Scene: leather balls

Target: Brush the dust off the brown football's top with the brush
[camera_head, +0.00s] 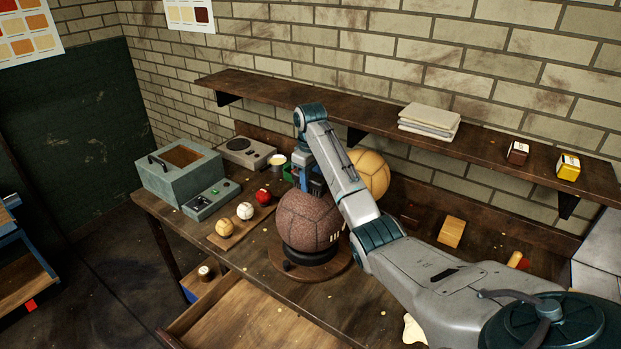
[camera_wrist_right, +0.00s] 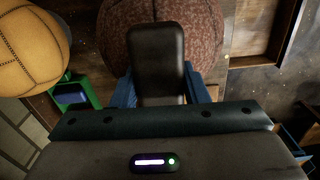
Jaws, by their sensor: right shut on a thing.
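The brown football (camera_head: 305,222) is a pebbled ball with pale lacing on its right side. It sits on a dark ring on a round wooden base (camera_head: 338,270) on the bench. My right gripper (camera_head: 306,182) is at the top of the ball, pointing down. In the right wrist view, its blue fingers (camera_wrist_right: 160,92) are shut on a dark, rounded block, the brush (camera_wrist_right: 157,55). The brush lies over the football (camera_wrist_right: 205,40); its bristles are hidden, so I cannot tell whether they touch. My left gripper is out of view.
A tan ball (camera_head: 373,170) stands behind my right arm. Small balls (camera_head: 245,210) sit left of the football, near a grey box (camera_head: 180,180). An open drawer (camera_head: 250,318) is in front; a shelf (camera_head: 370,122) runs behind.

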